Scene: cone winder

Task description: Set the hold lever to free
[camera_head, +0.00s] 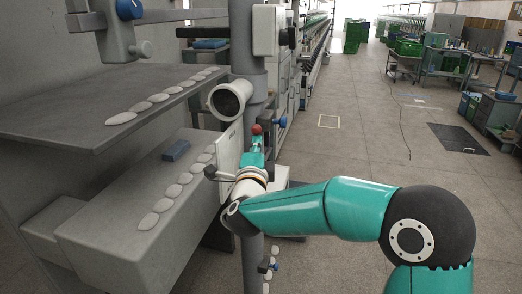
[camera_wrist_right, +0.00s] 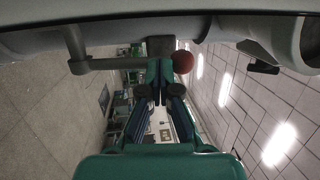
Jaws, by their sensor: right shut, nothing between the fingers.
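A lever with a red ball knob (camera_head: 257,129) shows on the winder's grey column in the head view, and I take it for the hold lever. The red ball (camera_wrist_right: 182,62) also shows in the wrist view, just right of the fingertips. My right gripper (camera_head: 257,145) is right below the ball in the head view. In the wrist view its fingers (camera_wrist_right: 160,75) are shut and empty, close to the ball; I cannot tell whether they touch it. The lever's rod is mostly hidden, and no free marking is readable. My left gripper is not in view.
A black knob (camera_head: 210,171) on a short rod and a blue knob (camera_head: 280,122) are near my right gripper. A grey shelf (camera_head: 60,115) with several pale, flat oval pieces is at the left. The floor (camera_head: 350,140) to the right is mostly clear.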

